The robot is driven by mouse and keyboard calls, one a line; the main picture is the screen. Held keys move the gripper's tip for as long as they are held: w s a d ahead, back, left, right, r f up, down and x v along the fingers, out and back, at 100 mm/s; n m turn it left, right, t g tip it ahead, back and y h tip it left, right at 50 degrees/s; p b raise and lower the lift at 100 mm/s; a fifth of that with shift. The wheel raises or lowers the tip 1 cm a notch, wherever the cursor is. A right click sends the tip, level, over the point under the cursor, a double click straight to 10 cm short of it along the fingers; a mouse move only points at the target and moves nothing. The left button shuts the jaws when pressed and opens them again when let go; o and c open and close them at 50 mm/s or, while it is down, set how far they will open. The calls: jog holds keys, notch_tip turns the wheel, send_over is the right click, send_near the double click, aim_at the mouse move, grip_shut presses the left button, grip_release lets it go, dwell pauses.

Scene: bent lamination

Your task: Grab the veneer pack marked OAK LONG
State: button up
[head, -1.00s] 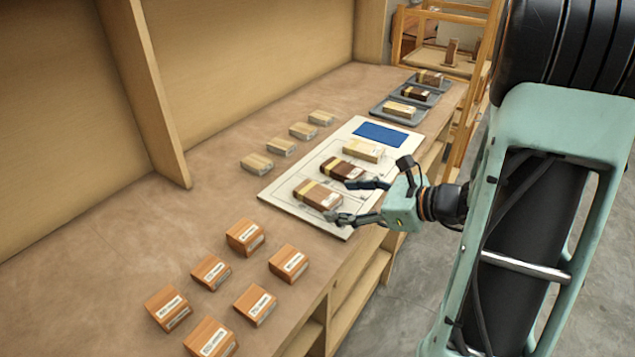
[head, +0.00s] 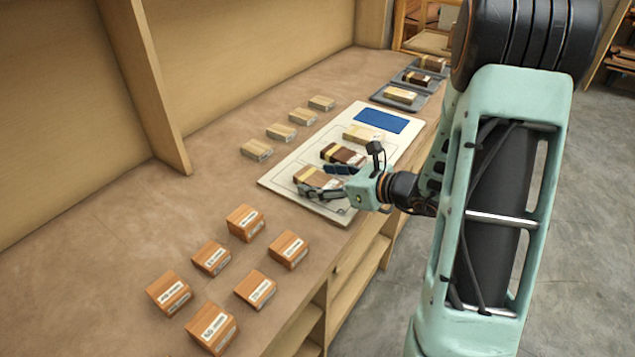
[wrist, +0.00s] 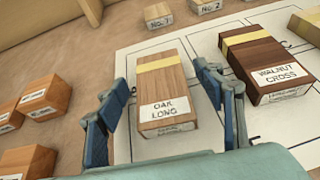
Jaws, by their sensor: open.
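The OAK LONG veneer pack (wrist: 165,85) is a brown block with a yellow band and a white label. It lies on the white board and also shows in the head view (head: 313,176), partly hidden by my gripper. My gripper (wrist: 167,115) is open, with one blue finger on each side of the near part of the pack. Gaps show between the fingers and the pack's sides in the wrist view. In the head view my gripper (head: 323,182) reaches in from the right, low over the board.
A dark WALNUT CROSS pack (wrist: 268,65) lies just right of my right finger. A pale pack (head: 363,134) and a blue patch (head: 381,121) are farther along the board (head: 280,181). Several orange-brown boxes (head: 245,222) stand at the near left. Grey trays (head: 398,97) are at the back.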

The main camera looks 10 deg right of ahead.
jog(key=shift+w+a+f, duration=0.25)
jog(key=shift+w+a, duration=0.05)
jog(key=shift+w, duration=0.1)
jog(key=c, duration=1.3)
jog(key=shift+r, duration=0.15)
